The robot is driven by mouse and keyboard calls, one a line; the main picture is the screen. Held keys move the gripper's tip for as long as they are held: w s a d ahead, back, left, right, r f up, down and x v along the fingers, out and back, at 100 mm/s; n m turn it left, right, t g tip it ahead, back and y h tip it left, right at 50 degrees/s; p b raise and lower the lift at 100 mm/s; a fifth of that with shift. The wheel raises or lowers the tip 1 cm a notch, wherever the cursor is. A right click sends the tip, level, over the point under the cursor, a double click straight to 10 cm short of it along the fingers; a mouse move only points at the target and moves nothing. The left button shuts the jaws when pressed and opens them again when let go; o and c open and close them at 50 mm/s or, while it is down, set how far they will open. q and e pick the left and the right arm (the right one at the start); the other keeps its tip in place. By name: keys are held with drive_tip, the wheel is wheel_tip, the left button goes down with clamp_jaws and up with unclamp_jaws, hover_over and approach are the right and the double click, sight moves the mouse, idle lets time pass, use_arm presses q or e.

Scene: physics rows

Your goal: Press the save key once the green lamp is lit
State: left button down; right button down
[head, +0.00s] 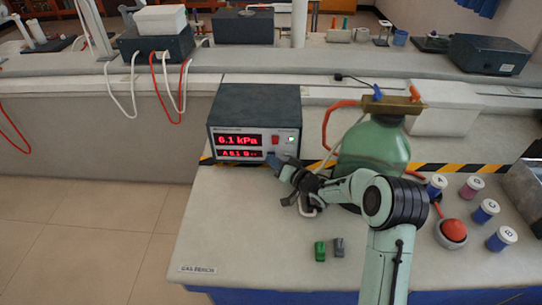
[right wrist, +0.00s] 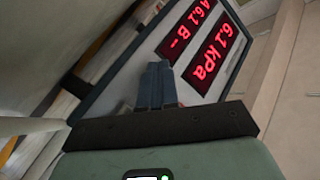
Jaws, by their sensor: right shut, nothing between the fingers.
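The pressure meter (head: 254,103) is a dark box with a pale front on the bench, at its back left. Its red displays (head: 239,140) read "6.1 kPa" and a line starting "A 6.1 B"; they also show in the right wrist view (right wrist: 213,50). A red switch (head: 276,140) is right of the upper display. I see no lit green lamp on the front. No save key can be made out; my gripper covers part of the lower front. My right gripper (head: 277,162) is shut and empty, its fingertips (right wrist: 157,72) close at the front; contact cannot be told.
A large green bottle (head: 374,150) stands right of the meter, behind my right arm. A red dome button (head: 453,231) and several lidded jars (head: 484,212) stand right.

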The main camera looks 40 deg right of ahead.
drive_tip(key=shift+s+a, duration=0.3)
drive_tip(key=shift+s+a, duration=0.3)
drive_tip(key=shift+s, duration=0.1)
drive_tip(key=shift+s+a+b, duration=0.7)
drive_tip(key=shift+s+a, duration=0.65)
drive_tip(key=shift+s, duration=0.25)
